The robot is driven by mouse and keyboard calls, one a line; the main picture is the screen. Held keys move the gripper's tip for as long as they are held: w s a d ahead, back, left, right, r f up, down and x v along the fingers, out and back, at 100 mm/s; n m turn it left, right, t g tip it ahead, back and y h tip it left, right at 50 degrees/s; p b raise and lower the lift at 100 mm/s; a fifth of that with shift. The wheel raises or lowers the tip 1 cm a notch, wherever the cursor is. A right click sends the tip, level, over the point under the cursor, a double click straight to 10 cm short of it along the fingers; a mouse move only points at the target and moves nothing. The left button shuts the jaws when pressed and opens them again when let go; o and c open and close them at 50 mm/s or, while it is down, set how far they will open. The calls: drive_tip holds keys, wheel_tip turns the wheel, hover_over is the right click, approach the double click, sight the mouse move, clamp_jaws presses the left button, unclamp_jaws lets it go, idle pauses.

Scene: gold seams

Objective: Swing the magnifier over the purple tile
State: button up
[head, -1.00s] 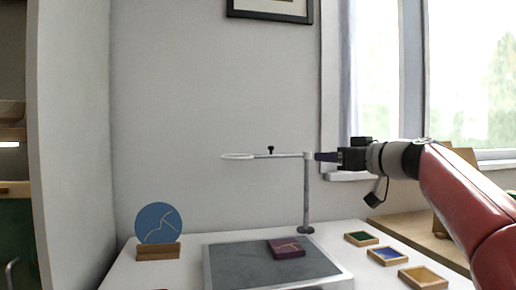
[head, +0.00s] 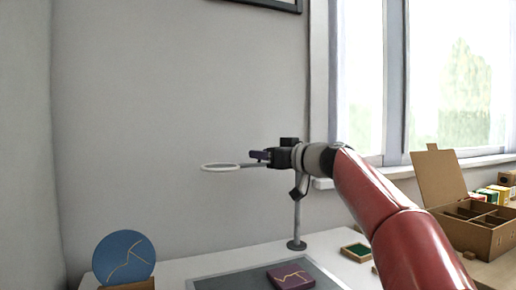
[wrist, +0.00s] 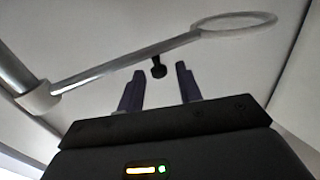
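The magnifier's pale ring (head: 221,171) is on a thin bar (head: 252,165) above the work surface. In the head view the ring appears up and left of the purple tile (head: 290,280), which has gold seams and lies on a grey mat (head: 235,284). The bar joins an upright post (head: 297,222). My gripper (head: 260,155) is at the bar, between ring and post. In the wrist view its fingers (wrist: 160,68) are apart, and a small dark knob (wrist: 158,69) on the bar appears between their tips. I cannot tell whether they touch it.
A blue disc with gold seams (head: 124,259) stands in a wooden holder at the left. A wooden tray with a green inside (head: 357,252) lies right of the post. A divided cardboard box (head: 470,220) stands at the right. The wall (head: 170,110) is behind the magnifier.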

drive_tip(key=shift+x, duration=1.05)
drive_tip(key=shift+c, duration=0.2)
clamp_jaws()
